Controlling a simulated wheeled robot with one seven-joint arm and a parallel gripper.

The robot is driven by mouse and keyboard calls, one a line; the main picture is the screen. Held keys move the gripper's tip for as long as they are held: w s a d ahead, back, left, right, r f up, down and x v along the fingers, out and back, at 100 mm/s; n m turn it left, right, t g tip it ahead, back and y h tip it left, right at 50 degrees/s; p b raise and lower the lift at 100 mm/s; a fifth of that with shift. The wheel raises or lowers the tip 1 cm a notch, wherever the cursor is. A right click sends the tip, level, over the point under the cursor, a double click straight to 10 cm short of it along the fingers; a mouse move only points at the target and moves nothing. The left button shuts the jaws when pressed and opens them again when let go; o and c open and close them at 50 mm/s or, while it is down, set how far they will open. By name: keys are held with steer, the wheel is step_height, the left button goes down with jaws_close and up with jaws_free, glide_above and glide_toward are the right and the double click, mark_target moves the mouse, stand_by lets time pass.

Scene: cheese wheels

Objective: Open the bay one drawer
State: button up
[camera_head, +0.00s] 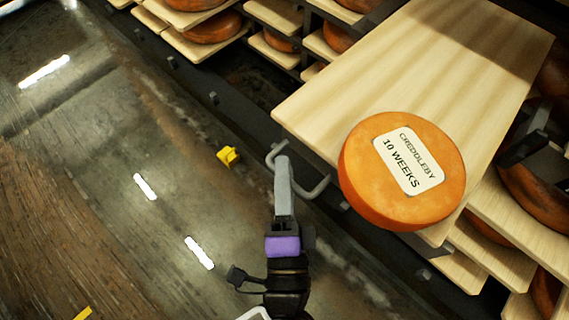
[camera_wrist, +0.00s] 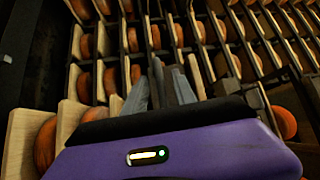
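A pale wooden board drawer (camera_head: 420,62) sticks out from the rack in the head view. A grey bent metal handle (camera_head: 322,188) shows at the board's front edge, below and left of the wheel. My gripper (camera_head: 282,162) has its grey fingers at this handle, overlapping it in the picture. The fingers also show in the wrist view (camera_wrist: 160,88), close together. Whether the handle is between them is hidden. I cannot read which bay this board belongs to.
Racks with several boards and cheese wheels (camera_head: 210,27) stand at the top, and more lie at the right (camera_head: 540,190). A small yellow object (camera_head: 228,156) is left of my gripper. The dark, shiny floor (camera_head: 90,130) at left is mostly clear.

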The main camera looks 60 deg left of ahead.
steer(key=b+v, duration=0.4)
steer(key=v, duration=0.3)
steer(key=shift+s+d, duration=0.25)
steer(key=shift+d, duration=0.05)
steer(key=shift+f, duration=0.1)
stand_by(0.5)
